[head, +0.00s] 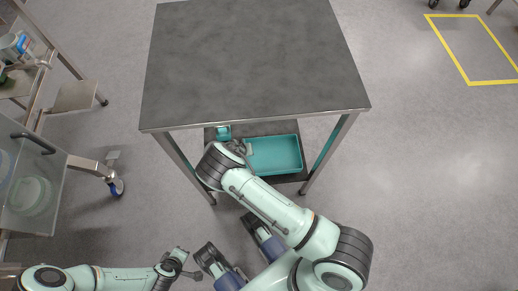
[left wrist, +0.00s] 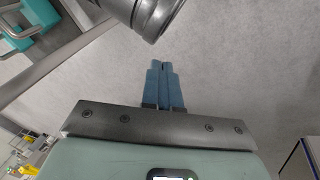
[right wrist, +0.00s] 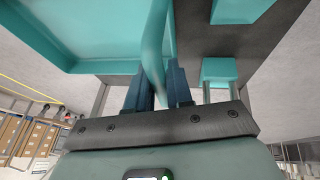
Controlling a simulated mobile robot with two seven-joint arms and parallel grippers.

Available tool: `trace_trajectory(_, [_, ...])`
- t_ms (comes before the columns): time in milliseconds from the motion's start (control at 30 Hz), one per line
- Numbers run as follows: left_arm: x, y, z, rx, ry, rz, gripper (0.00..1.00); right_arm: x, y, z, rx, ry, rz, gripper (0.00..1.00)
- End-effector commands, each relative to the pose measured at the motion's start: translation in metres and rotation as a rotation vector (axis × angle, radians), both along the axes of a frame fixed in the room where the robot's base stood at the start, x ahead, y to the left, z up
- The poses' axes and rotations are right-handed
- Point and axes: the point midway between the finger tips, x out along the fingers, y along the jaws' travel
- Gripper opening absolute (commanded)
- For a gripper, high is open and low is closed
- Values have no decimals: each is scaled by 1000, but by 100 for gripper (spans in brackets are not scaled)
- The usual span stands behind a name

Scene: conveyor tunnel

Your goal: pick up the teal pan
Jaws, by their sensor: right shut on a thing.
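The teal pan (head: 273,155) is a wide, shallow rectangular tray on the dark lower shelf under the grey table. My right gripper (head: 243,148) is at its left side, partly hidden by my arm.
A smaller teal item (head: 223,132) sits on the shelf left of the pan; it also shows in the right wrist view (right wrist: 218,72). The grey tabletop (head: 250,60) is bare and overhangs the shelf (head: 285,127). A cart (head: 35,190) stands at left. Floor at right is clear.

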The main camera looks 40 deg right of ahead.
Motion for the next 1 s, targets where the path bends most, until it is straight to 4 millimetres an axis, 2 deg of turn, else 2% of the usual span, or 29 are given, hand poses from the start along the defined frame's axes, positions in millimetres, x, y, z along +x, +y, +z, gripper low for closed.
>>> trace_trajectory(167, [-2, -1, 2, -3, 6, -2, 0, 0, 0, 5, -1, -1, 0, 0])
trace_trajectory(633, [-19, -10, 14, -24, 48, -20, 0, 0, 0, 38, 0, -1, 1, 0])
trace_trajectory(1000, [-33, -17, 24, -42, 84, -35, 0, -34, 21, 36, 1, 2, 1, 0])
